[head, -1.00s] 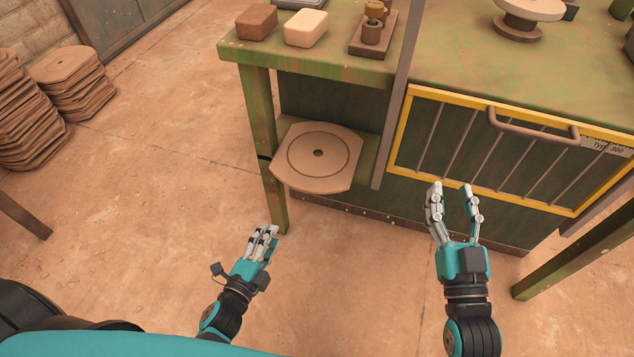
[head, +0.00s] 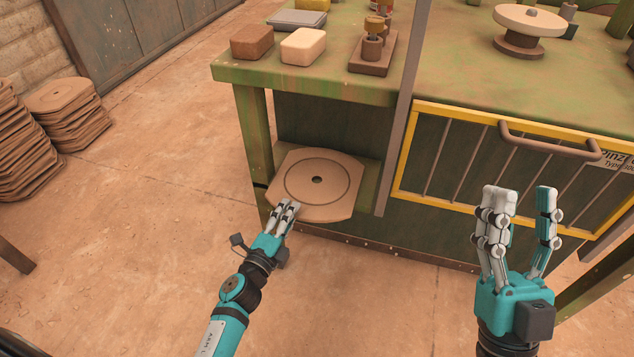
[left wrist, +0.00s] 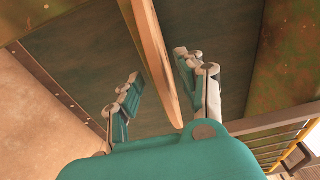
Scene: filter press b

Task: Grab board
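The board (head: 318,168) is a tan plate with clipped corners, a ring mark and a small centre hole. It lies on a low ledge under the green bench, its front edge jutting out. In the left wrist view the board (left wrist: 150,45) shows edge-on as a strip. My left gripper (head: 285,205) is at its front left edge. Its fingers (left wrist: 156,80) are open, one on each side of the strip, with visible gaps. The board partly hides behind the fingertips in the head view. My right gripper (head: 523,195) is open and empty before the yellow-framed grille.
The green bench (head: 460,75) carries a brown block (head: 252,42), a cream block (head: 303,47) and other items. A bench leg (head: 252,125) stands left of the board. The yellow-framed grille (head: 450,160) is to its right. Stacked plates (head: 70,115) stand far left; the floor between is clear.

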